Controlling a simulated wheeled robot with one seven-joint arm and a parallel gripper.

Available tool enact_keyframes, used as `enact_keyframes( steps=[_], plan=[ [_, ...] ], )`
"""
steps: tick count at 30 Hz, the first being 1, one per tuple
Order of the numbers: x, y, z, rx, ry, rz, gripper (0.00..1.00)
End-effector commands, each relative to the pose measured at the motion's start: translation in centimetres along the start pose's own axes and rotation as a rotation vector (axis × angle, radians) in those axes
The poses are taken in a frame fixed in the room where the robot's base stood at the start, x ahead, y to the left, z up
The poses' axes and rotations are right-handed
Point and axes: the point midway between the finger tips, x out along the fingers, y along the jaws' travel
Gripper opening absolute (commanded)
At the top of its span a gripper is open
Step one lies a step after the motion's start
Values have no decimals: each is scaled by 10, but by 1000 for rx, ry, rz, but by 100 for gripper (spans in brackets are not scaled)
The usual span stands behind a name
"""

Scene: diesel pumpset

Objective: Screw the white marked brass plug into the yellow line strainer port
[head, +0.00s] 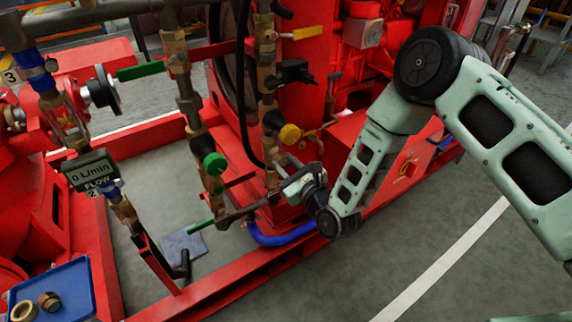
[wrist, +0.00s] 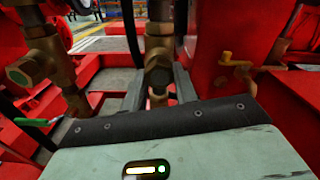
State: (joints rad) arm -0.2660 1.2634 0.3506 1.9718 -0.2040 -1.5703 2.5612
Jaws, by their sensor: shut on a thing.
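My gripper (head: 281,190) is at the lower part of the brass pipe line with the yellow knob (head: 290,134). No white mark can be made out.
The line with the green knob (head: 214,163) stands close to the left, its brass fitting (wrist: 42,62) beside my gripper. A blue tray (head: 75,275) with brass parts is at lower left. A blue hose (head: 280,238) and red frame rail (head: 235,285) lie below.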

Motion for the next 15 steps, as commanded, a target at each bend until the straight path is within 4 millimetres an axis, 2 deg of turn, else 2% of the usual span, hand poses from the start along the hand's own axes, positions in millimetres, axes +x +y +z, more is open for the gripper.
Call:
enact_keyframes(
  steps=[1,6,12,13,15],
  plan=[
    [1,-9,-4,52,5,-20,0],
    [1,-7,-3,186,4,-16,0],
    [1,-6,-3,197,4,-13,0],
    [1,-6,-3,197,4,-13,31],
    [1,-6,-3,197,4,-12,51]
  ],
)
